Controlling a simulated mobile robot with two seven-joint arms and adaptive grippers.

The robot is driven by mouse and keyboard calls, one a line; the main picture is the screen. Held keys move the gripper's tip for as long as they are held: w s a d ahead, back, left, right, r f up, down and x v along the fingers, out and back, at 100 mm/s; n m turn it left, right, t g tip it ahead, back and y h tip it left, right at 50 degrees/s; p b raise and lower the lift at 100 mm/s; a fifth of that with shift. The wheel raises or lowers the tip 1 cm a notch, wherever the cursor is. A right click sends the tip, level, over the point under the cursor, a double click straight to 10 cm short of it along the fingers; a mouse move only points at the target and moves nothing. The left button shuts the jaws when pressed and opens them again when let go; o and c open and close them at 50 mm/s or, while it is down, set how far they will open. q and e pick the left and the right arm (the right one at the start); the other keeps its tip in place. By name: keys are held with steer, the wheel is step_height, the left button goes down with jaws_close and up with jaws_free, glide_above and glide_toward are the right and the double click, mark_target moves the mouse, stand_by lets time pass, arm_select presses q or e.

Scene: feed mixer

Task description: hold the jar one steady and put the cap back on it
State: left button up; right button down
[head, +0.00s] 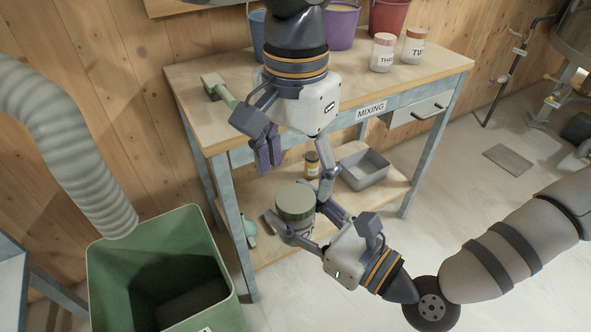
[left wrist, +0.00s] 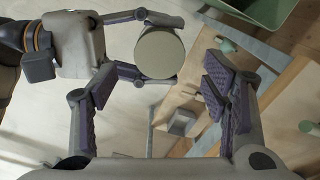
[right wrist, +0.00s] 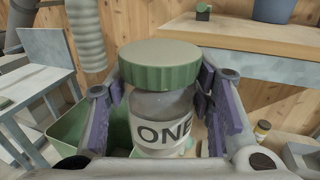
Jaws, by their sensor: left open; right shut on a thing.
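Jar one (right wrist: 165,132), a clear jar with a white "ONE" label, is upright between the fingers of my right gripper (right wrist: 160,100), which is shut on it. The green cap (right wrist: 160,65) sits level on top of the jar; I cannot tell how tightly. In the head view the cap (head: 295,198) and jar are in front of the bench. My left gripper (head: 298,168) is open and empty above the cap, apart from it. In the left wrist view the round cap top (left wrist: 160,54) shows between and beyond the open left fingers.
The mixing bench (head: 210,133) stands behind, with jars two (head: 414,46) and three (head: 382,53) on top. Its lower shelf holds a grey tray (head: 364,171) and a small yellow-labelled jar (head: 312,167). A green bin (head: 105,285) is at the lower left.

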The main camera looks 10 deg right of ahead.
arm_select(q)
steer(key=o, duration=0.5)
step_height(320, 180, up, 12)
stand_by(0.3)
